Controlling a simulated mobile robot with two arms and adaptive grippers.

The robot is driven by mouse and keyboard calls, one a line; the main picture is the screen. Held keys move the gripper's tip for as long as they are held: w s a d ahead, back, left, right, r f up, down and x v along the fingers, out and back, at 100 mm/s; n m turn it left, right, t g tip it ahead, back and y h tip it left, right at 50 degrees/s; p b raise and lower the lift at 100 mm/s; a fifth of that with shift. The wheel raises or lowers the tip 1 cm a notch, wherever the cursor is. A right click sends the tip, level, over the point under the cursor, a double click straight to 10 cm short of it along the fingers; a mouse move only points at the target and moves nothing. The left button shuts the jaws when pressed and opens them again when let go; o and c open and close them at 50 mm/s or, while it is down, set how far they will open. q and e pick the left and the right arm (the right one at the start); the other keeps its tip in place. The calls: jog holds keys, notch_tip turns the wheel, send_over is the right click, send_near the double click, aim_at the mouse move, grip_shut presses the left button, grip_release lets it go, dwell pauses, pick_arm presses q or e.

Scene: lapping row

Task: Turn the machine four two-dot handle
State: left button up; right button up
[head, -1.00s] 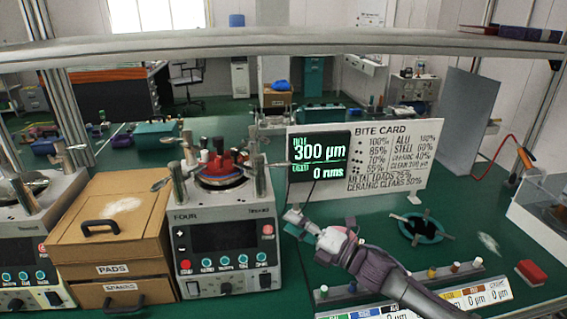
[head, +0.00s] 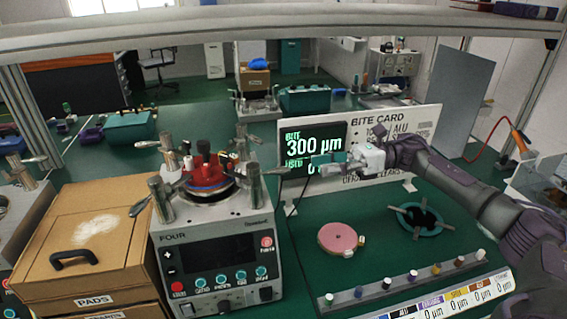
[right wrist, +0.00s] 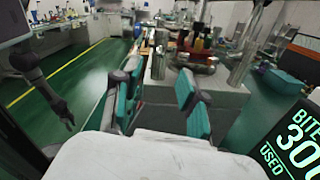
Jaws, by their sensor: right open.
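Machine four (head: 213,240) is a grey unit labelled FOUR, with a dark screen and several teal buttons. Metal posts with handles stand around its top plate, including a front-left handle (head: 140,206) and a front-right handle (head: 274,172). I cannot make out dots on any handle. A red piece (head: 207,168) sits on the round plate between them. My right gripper (head: 322,166) is open and empty, right of the front-right post, before the bite card. In the right wrist view its teal fingers (right wrist: 158,98) point towards the machine.
The bite card (head: 395,145) stands behind my right gripper. A pink disc (head: 338,238), a teal ring (head: 418,221) and a rail of small pegs (head: 405,284) lie at right. Wooden drawers (head: 88,240) stand left of the machine. An overhead beam (head: 270,24) crosses above.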

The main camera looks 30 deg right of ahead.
aim_at(284, 171)
jog(key=p+x, duration=0.3)
jog(key=x, duration=0.5)
jog(key=shift+w+a+r, duration=0.1)
jog(key=shift+r, duration=0.05)
jog(key=shift+w+a, duration=0.1)
jog(key=shift+a, duration=0.25)
jog(key=shift+w+a, duration=0.1)
jog(key=shift+a, duration=0.1)
pick_arm(q)
jog(key=r, duration=0.1)
jog(key=w+r, duration=0.1)
jog(key=r, duration=0.2)
jog(key=shift+w+r, duration=0.1)
jog(key=shift+w, duration=0.2)
pick_arm(e)
grip_shut()
